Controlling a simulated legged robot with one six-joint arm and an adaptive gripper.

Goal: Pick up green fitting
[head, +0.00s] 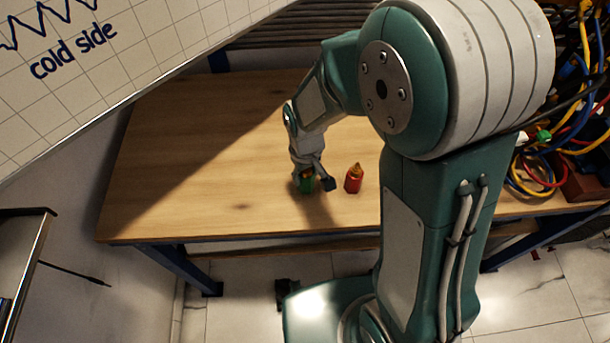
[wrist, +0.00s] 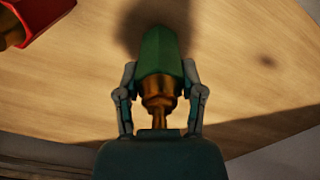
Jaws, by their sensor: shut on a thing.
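The green fitting (wrist: 161,55) has a green faceted body and a brass-coloured stepped neck. In the wrist view it sits between the two fingers of my gripper (wrist: 161,85), with the neck toward my palm. My gripper is shut on it. In the head view the green fitting (head: 306,185) is partly hidden by my gripper (head: 314,180), which reaches down over it at the middle of the table. I cannot tell whether the fitting touches the table.
A red fitting (head: 353,180) with a brass-coloured top stands upright just right of my gripper. The wooden table (head: 190,190) is clear on its left. Tangled cables (head: 560,150) are at the right. A whiteboard (head: 80,90) marked "cold side" fills the upper left.

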